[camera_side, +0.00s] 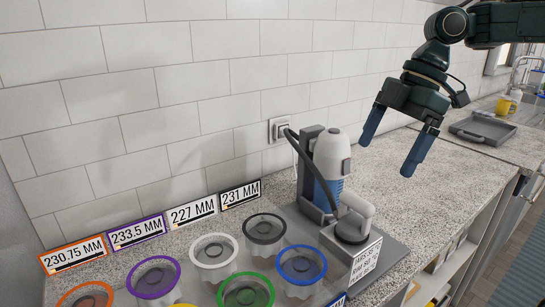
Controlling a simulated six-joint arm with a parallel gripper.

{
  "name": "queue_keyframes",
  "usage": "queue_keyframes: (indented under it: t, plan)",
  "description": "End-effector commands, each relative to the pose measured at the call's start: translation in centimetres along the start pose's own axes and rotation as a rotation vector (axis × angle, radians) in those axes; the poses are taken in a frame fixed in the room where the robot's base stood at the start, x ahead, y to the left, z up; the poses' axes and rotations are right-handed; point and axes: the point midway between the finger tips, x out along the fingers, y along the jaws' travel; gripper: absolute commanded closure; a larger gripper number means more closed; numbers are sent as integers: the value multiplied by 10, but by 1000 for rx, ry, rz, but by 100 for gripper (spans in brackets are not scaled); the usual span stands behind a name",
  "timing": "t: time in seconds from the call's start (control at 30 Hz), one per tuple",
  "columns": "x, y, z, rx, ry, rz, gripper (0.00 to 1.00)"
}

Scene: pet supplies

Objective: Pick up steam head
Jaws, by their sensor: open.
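The steam head is most likely the white and dark-based handled piece (354,218) on the grey stand, in front of a white and blue upright body (329,165); no label confirms which part it is. My gripper (390,156) is open and empty, with two blue fingers pointing down and left. It hangs in the air to the right of the upright body and above the counter, apart from both pieces.
Several clear cups with coloured rims, including a black-rimmed cup (264,230) and a blue-rimmed cup (302,266), stand to the left. Number signs (194,212) lean along the tiled wall. A cable runs to a wall socket (289,128). A grey tray (483,130) lies at right.

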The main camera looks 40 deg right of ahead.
Motion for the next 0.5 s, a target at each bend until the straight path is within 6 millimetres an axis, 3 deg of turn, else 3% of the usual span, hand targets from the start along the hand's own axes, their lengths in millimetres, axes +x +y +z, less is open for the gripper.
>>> queue_keyframes:
  t: [0.2, 0.5]
  plan:
    - [1, 26, 11, -214, 3, -79, 2]
    - [2, 36, 17, -316, 7, -111, 2]
